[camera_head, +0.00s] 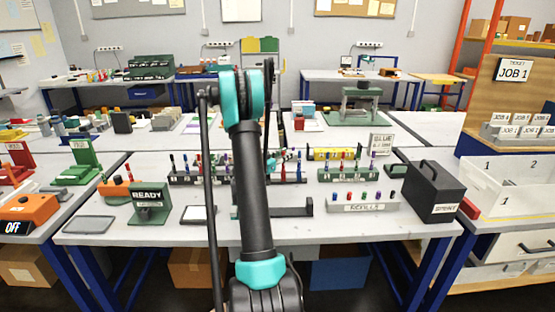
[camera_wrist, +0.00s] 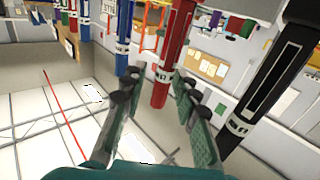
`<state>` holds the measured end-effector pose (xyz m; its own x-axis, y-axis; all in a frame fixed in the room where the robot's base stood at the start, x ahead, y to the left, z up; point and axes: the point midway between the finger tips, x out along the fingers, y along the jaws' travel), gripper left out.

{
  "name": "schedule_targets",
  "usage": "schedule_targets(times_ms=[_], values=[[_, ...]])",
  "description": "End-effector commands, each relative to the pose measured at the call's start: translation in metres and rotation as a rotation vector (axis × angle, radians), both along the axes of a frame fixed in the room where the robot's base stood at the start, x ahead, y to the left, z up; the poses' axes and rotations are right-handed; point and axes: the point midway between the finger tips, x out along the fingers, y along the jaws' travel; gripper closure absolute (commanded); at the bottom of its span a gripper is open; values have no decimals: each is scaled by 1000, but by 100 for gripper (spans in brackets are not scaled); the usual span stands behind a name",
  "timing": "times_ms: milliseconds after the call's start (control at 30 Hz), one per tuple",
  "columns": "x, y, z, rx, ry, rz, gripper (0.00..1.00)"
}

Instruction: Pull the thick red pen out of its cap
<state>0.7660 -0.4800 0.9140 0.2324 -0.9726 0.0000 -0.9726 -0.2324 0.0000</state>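In the wrist view, which is turned upside down, a thick red pen (camera_wrist: 173,45) with a pale printed band stands between the two fingertips of my gripper (camera_wrist: 157,80). The fingers are apart, one on each side of the pen. A gap shows on the left of the pen, and the right fingertip is close to it; I cannot tell if it touches. The cap's seat is out of view. In the head view my arm hides the gripper, and red pens (camera_head: 283,172) show just right of the arm.
In the wrist view a thick black pen (camera_wrist: 268,80) stands close on the right, and blue pens (camera_wrist: 122,35) stand on the left. In the head view a pen rack (camera_head: 345,173), a grey refill block (camera_head: 362,207) and a dark box (camera_head: 433,192) stand to the right on the table.

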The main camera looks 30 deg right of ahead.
Motion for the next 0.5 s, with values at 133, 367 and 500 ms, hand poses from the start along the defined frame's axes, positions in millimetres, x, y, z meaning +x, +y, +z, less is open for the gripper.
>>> schedule_targets(times_ms=[133,367,500], values=[[4,-16,0,0,0,-1,70],[7,-25,0,0,0,1,70],[7,-25,0,0,0,1,70]])
